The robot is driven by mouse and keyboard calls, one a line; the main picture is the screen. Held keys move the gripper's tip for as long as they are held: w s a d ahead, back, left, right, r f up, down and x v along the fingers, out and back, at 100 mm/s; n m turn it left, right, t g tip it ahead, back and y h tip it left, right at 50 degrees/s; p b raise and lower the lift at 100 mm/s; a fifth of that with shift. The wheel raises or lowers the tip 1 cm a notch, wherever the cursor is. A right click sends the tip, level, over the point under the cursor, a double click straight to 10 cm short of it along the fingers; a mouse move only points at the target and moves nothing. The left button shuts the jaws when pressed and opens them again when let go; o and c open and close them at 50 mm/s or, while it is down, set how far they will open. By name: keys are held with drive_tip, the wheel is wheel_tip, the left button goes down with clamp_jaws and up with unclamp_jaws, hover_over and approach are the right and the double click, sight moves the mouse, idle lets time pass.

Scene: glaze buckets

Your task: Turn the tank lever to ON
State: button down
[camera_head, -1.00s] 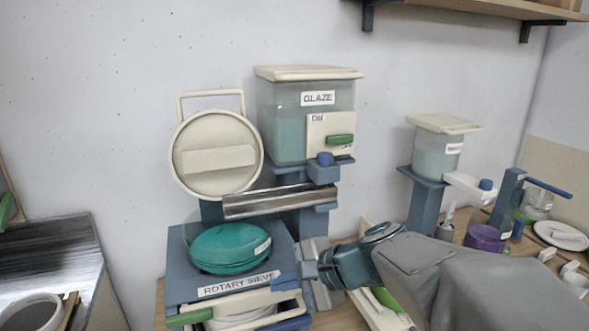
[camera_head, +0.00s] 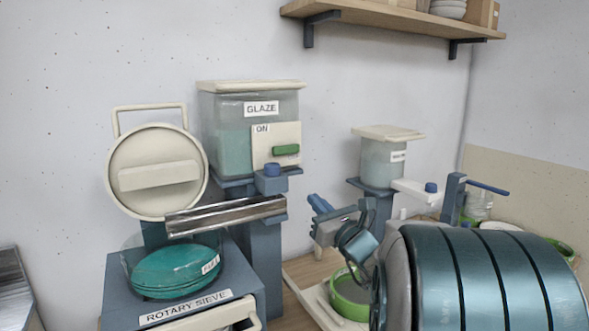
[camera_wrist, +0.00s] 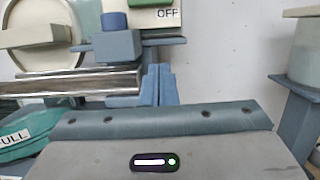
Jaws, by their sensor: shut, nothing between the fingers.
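The glaze tank (camera_head: 233,135) is a clear box with a cream lid, holding green-grey glaze. On its front is a cream lever plate (camera_head: 263,140) marked ON at the upper left. The green lever (camera_head: 286,149) lies level on the plate's right side. My gripper (camera_head: 317,205) is shut and empty, to the right of the tank and below the lever, apart from both. Its blue fingers also show in the wrist view (camera_wrist: 158,84).
A blue-knobbed valve (camera_head: 272,177) sits below the plate, above a metal trough (camera_head: 225,214). A smaller tank (camera_head: 383,160) stands to the right, and a shelf (camera_head: 395,17) hangs above.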

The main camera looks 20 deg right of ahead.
sight(292, 157)
drive_tip(key=shift+d, duration=0.35)
drive_tip(key=p+x, duration=0.2)
drive_tip(key=x, duration=0.8)
drive_tip(key=shift+r+p, duration=0.2)
drive_tip(key=shift+p, duration=0.2)
wheel_tip(292, 157, up, 3)
drive_tip(key=shift+r+p, duration=0.2)
drive_tip(key=shift+p, duration=0.6)
drive_tip(key=shift+r, duration=0.2)
